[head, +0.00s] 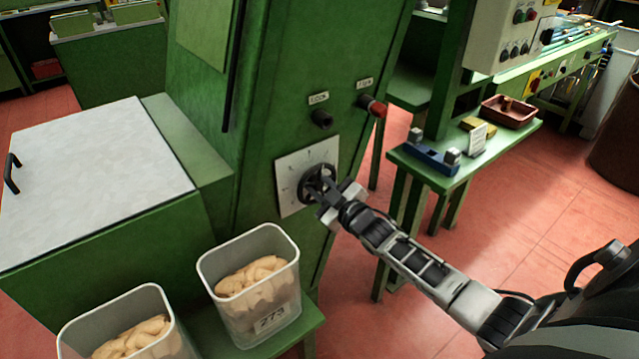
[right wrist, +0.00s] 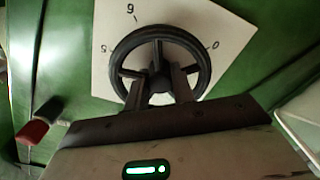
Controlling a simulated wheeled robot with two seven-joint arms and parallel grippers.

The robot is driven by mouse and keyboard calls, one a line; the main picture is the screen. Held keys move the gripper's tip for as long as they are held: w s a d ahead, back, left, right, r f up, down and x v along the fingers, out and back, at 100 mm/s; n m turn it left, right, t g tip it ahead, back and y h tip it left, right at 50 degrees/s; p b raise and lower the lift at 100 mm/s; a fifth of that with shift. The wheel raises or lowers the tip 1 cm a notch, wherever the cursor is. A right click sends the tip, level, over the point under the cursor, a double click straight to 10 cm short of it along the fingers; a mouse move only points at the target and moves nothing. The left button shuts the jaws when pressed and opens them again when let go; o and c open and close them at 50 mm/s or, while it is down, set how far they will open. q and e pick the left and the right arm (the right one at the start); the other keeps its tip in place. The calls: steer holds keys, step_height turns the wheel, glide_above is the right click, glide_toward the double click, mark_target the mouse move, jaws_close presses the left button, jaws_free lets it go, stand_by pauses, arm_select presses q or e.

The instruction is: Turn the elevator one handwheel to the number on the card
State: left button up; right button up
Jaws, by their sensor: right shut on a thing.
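The black handwheel (head: 309,186) sits on a white dial plate (head: 288,168) on the green machine's front. My right gripper (head: 327,193) is at the wheel, its jaws shut on it. In the right wrist view the handwheel (right wrist: 160,33) is a spoked ring, and the gripper's two fingers (right wrist: 160,88) reach into its lower half. The dial plate (right wrist: 112,25) shows 5, 6 and 0 there; other marks are hidden or too small. A small white card (head: 478,138) stands on the side table, its writing unreadable. My left gripper is out of view.
A black knob (head: 322,119) and a red-tipped knob (head: 372,106) sit above the wheel. The green side table (head: 420,168) holds a blue fixture (head: 432,157) and a brown tray (head: 510,110).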

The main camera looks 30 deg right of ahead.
steer(key=m, duration=0.6)
steer(key=shift+p, duration=0.3)
steer(key=shift+m, duration=0.4)
steer(key=o, duration=0.7)
steer(key=shift+s, duration=0.1)
steer(key=s+d, duration=0.1)
steer(key=s, duration=1.4)
steer(key=shift+s+p, duration=0.3)
steer(key=shift+s, duration=0.1)
steer(key=shift+d, duration=0.1)
steer(key=s+a+f+g, duration=0.2)
steer(key=s+a+f, duration=0.1)
steer(key=a, duration=0.4)
steer(key=s+a+f+n+g+y, duration=0.1)
steer(key=s+a+f+g, duration=0.1)
steer(key=a, duration=0.5)
steer(key=s+a+f+g, duration=0.3)
steer(key=s+a, duration=0.3)
steer(key=a, duration=0.1)
steer(key=shift+s+f+n+g+y, duration=0.35)
steer(key=shift+n+g+y, duration=0.05)
